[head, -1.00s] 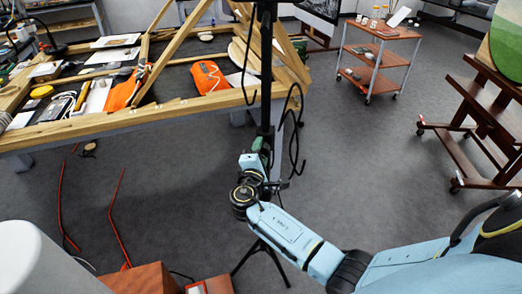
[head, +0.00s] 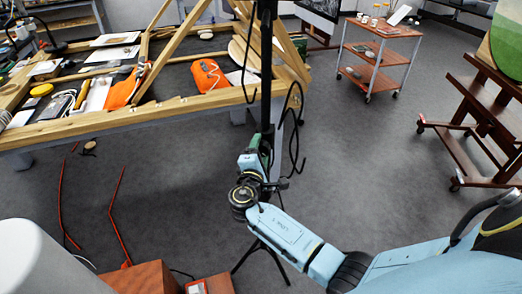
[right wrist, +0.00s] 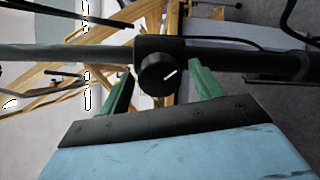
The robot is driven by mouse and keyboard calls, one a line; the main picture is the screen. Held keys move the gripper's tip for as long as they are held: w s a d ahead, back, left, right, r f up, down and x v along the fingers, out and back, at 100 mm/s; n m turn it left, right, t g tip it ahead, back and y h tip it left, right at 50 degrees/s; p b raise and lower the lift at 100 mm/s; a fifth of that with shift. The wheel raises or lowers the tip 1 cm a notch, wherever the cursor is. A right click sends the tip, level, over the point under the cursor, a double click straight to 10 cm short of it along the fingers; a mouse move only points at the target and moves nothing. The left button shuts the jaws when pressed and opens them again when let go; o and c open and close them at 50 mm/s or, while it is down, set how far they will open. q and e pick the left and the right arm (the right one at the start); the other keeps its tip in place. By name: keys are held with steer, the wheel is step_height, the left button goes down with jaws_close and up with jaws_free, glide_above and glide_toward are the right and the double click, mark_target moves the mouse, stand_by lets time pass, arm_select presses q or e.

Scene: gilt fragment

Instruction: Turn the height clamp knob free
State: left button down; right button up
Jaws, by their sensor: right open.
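The height clamp knob (right wrist: 159,74) is a round black knob with a white line on its face, seen in the right wrist view. It sits on a black clamp collar (right wrist: 150,45) around the dark stand pole (right wrist: 230,56). In the head view the pole (head: 266,80) rises upright, and my right arm hides the knob. My right gripper (right wrist: 160,88) has green fingers, open, one on each side of the knob with gaps visible; I cannot tell whether they reach level with it. It also shows at the pole in the head view (head: 264,146). My left gripper is not in view.
A wooden-framed workbench (head: 150,118) with tools and orange items stands behind on the left. Black cables (head: 296,130) hang beside the pole. Tripod legs (head: 262,252) spread on the floor below. A red-shelved cart (head: 378,60) and a wooden easel (head: 480,115) stand at the right.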

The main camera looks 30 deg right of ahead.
steer(key=v, duration=1.2)
steer(key=shift+s+a, duration=0.2)
steer(key=shift+s, duration=0.1)
steer(key=s+f+g+y, duration=0.2)
steer(key=s+f+y, duration=0.15)
steer(key=f, duration=0.65)
steer(key=s+f+g+y, duration=0.2)
steer(key=s+f, duration=0.3)
steer(key=f, duration=0.5)
steer(key=s+f+g+y, duration=0.2)
steer(key=s+f, duration=0.2)
steer(key=f, duration=0.6)
steer(key=s+f+m+g+y, duration=0.1)
steer(key=s+f+m+g, duration=0.1)
steer(key=s+f, duration=0.3)
steer(key=s+f+m+g+y, duration=0.2)
steer(key=s+f+m, duration=0.2)
steer(key=s, duration=1)
steer(key=s+d+f+m+g+y+b, duration=0.1)
steer(key=s+f+m+y, duration=0.1)
steer(key=s+f+m, duration=0.2)
steer(key=s+f, duration=0.3)
steer(key=s, duration=0.3)
steer(key=shift+s+g, duration=0.25)
steer(key=shift+g, duration=0.15)
